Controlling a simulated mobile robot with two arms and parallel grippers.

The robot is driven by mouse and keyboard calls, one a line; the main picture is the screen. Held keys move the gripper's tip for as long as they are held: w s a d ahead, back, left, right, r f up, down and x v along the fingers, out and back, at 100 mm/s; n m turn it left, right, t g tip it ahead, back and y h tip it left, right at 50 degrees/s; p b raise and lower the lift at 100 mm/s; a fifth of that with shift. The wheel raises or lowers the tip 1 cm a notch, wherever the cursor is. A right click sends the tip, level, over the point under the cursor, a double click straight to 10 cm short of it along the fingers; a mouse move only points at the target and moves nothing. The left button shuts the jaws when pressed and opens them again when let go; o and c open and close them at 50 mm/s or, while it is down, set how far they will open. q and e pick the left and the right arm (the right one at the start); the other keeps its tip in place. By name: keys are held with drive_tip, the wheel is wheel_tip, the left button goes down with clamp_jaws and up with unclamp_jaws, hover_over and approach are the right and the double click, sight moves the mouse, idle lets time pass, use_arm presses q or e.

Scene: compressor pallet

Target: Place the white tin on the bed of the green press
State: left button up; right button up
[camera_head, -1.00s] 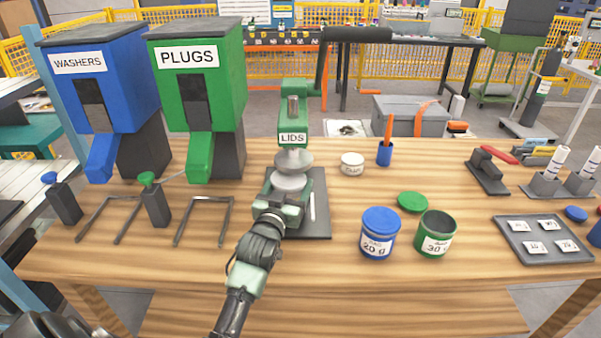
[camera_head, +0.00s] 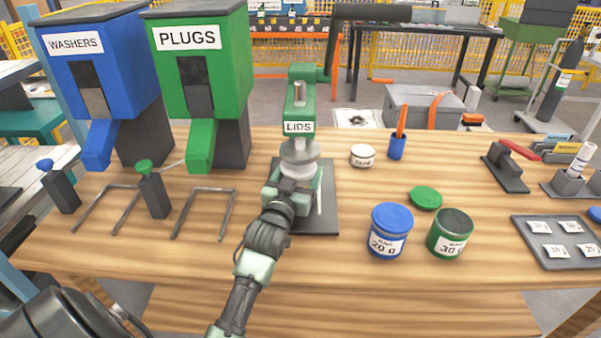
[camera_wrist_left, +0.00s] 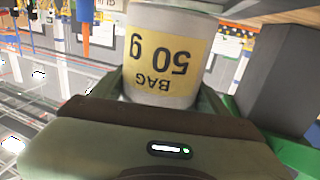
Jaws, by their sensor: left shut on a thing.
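The green press (camera_head: 303,90) with a LIDS label stands on a dark base plate (camera_head: 318,222) near the middle of the table. My left gripper (camera_head: 298,183) is at the press, below its round grey ram plate (camera_head: 299,151). It is shut on the white tin (camera_wrist_left: 165,50), whose yellow label reads BAG 50 g, upside down in the left wrist view. In the head view the gripper hides most of the tin, and I cannot tell whether the tin touches the bed. My right gripper is not in view.
The blue WASHERS bin (camera_head: 120,70) and green PLUGS bin (camera_head: 225,70) stand left.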

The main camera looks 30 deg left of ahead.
use_arm(q)
drive_tip(key=shift+f, duration=0.6)
drive_tip(key=o, duration=1.4)
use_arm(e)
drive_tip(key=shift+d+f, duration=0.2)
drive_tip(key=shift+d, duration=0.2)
use_arm(q)
drive_tip(key=shift+r, duration=0.1)
